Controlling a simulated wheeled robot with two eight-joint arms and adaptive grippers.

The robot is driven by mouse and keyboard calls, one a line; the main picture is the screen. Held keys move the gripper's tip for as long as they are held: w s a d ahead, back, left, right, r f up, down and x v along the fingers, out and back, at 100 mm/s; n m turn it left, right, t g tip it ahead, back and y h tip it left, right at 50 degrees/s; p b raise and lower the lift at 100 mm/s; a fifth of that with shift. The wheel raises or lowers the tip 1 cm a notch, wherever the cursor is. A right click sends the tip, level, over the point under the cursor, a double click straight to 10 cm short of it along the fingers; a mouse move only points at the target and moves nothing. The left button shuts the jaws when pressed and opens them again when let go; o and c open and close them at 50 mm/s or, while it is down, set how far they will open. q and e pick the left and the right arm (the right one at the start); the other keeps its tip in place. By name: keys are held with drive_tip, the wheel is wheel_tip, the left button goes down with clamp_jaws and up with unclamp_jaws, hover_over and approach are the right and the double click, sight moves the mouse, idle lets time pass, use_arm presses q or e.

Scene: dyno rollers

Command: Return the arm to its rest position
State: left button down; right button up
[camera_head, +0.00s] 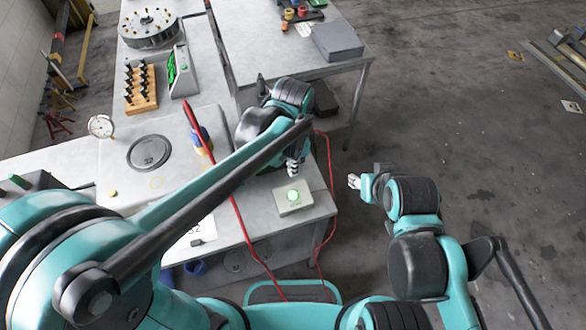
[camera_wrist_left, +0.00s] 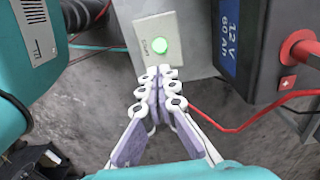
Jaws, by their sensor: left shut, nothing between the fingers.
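My left arm reaches over the workbench from the left in the head view. Its gripper (camera_head: 293,172) hangs just above a small pale box with a lit green button (camera_head: 293,197). In the left wrist view the gripper's fingers (camera_wrist_left: 160,76) are together with nothing between them, just in front of the box with the green button (camera_wrist_left: 159,47). I cannot tell whether the fingertips touch the box. My right gripper (camera_head: 354,181) is out over the floor, right of the bench, apart from everything. Its finger opening is too small to read.
A battery (camera_wrist_left: 258,45) with a red clamp (camera_wrist_left: 299,50) is close by on the right in the wrist view. Red cables (camera_head: 238,218) cross the bench. A dial gauge (camera_head: 101,126), a round dark plate (camera_head: 149,153) and a wooden rack (camera_head: 141,90) are left. The right floor is mostly clear.

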idle(0.8)
use_arm(q)
drive_tip(key=s+a+f+n+t+b, duration=0.1)
drive_tip(key=s+a+n+t+b, duration=0.2)
drive_tip(key=a+n, duration=0.4)
drive_tip(key=s+a+f+n+t+b, duration=0.1)
drive_tip(key=s+a+n+t+b, duration=0.2)
drive_tip(key=a+n, duration=0.4)
drive_tip(key=shift+a+t, duration=0.6)
drive_tip(key=shift+a, duration=1.55)
drive_tip(key=shift+s, duration=0.15)
